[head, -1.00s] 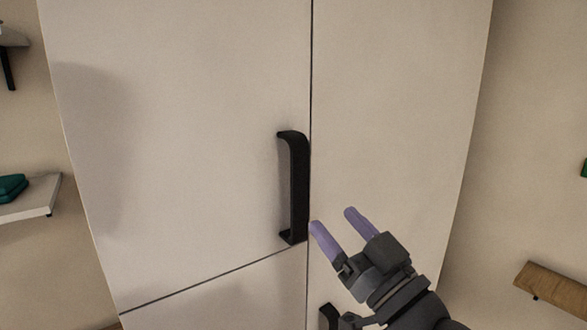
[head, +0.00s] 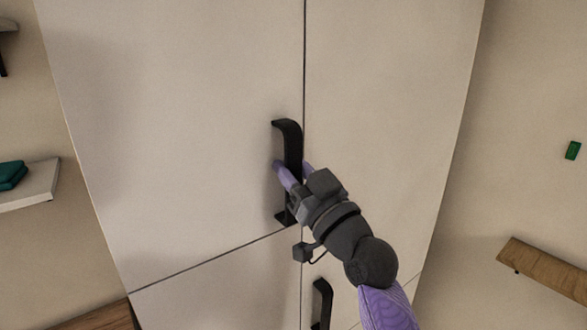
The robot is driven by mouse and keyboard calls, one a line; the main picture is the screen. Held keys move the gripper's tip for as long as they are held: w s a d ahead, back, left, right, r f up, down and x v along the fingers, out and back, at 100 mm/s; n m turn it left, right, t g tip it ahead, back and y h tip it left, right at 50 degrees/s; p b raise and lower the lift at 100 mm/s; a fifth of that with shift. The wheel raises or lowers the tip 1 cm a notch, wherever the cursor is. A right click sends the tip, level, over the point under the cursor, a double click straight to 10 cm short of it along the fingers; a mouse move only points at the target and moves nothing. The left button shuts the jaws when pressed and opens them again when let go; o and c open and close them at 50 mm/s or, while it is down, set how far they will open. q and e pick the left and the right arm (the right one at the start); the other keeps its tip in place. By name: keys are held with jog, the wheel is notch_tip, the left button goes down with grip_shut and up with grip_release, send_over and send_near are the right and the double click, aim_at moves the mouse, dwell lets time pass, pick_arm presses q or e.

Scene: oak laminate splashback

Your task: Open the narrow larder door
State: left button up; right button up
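A tall pale cupboard has a wide upper left door (head: 190,130) and a narrower, taller right door (head: 385,110), with a dark vertical seam between them. Both look shut. A black bar handle (head: 290,135) stands upright on the left door, just left of the seam. A second black handle (head: 321,303) sits lower, right of the seam. My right gripper (head: 292,167) has its purple fingers on either side of the upper handle's lower half and looks open. Whether they touch it is unclear. My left gripper is not in view.
A pale shelf (head: 32,186) with a teal item (head: 11,175) is on the left wall. A wooden shelf (head: 545,268) and a small green object (head: 572,150) are on the right wall. The space before the upper doors is clear.

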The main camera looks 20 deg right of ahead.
grip_shut()
dwell(1.0)
